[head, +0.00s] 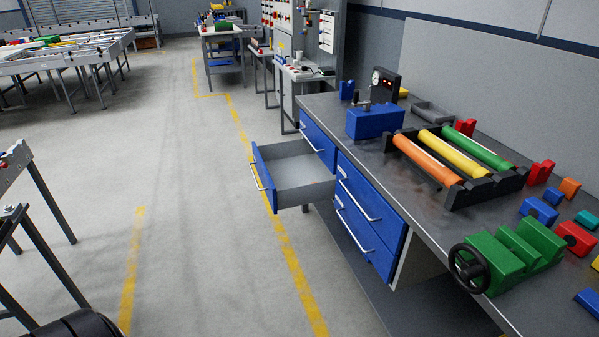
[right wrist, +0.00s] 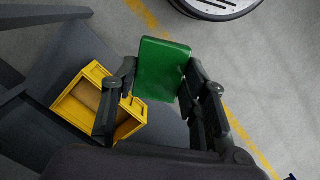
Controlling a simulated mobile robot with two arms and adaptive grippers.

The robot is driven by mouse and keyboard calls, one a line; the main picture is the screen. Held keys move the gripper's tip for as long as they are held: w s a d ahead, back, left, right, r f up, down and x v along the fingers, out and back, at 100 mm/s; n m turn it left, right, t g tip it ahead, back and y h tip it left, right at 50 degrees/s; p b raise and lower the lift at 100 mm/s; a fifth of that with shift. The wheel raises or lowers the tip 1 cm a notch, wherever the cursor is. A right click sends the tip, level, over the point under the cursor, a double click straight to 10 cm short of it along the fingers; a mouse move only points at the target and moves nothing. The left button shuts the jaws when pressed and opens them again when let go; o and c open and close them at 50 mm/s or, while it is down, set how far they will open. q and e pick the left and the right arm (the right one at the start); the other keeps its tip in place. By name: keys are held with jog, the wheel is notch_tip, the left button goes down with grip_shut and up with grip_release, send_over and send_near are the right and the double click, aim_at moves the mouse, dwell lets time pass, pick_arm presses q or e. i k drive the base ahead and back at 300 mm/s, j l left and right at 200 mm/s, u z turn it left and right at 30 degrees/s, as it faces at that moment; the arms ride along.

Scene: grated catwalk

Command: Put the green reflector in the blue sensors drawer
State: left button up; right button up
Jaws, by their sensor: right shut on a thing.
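My right gripper (right wrist: 160,82) is shut on the green reflector (right wrist: 162,68), a flat green block with rounded edges, seen in the right wrist view. It holds the block between its two dark fingers above the floor. The right gripper is outside the head view. In the head view, a blue drawer (head: 263,178) with a grey interior is pulled out from the far end of the workbench, and it looks empty. I cannot read a label on it. My left gripper is in neither view.
The workbench (head: 420,215) holds a roller frame (head: 470,190), a green vise (head: 510,255), a blue box (head: 375,122) and several coloured blocks. Other blue drawers (head: 365,215) beside the open one are shut. A yellow bin (right wrist: 75,93) lies below the gripper. Floor left of the drawer is clear.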

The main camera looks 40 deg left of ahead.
aim_at(298, 177)
jog(key=i+j, duration=0.2)
jog(key=j, duration=0.25)
jog(key=i+j+u, duration=0.1)
jog(key=j, duration=0.3)
jog(key=i+j+u, duration=0.1)
jog(key=i+j, duration=0.45)
jog(key=j, duration=0.25)
jog(key=i+j+u, duration=0.1)
jog(key=i+j, duration=0.15)
jog(key=j, duration=0.15)
